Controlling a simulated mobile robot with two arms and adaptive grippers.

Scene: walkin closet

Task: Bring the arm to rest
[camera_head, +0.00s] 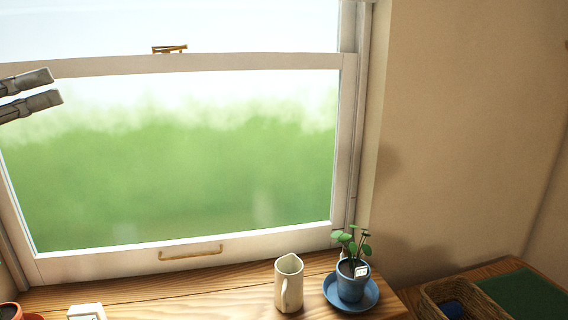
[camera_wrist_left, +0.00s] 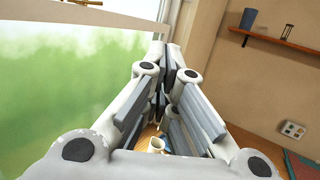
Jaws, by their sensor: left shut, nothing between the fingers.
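My left gripper (camera_head: 58,87) comes in from the left edge in the head view, raised in front of the window. Its grey fingers are close together and hold nothing. In the left wrist view my left gripper (camera_wrist_left: 163,75) points away from the camera, with its fingers shut. It is well above the wooden surface and touches nothing that I can see. My right gripper does not show in either view.
The window (camera_head: 170,170) fills the left and middle. On the wooden sill (camera_head: 220,295) stand a cream pitcher (camera_head: 289,283) and a potted plant (camera_head: 351,280) on a blue saucer. A wicker basket (camera_head: 435,291) is at lower right. A wall shelf (camera_wrist_left: 275,40) holds a blue cup (camera_wrist_left: 249,19).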

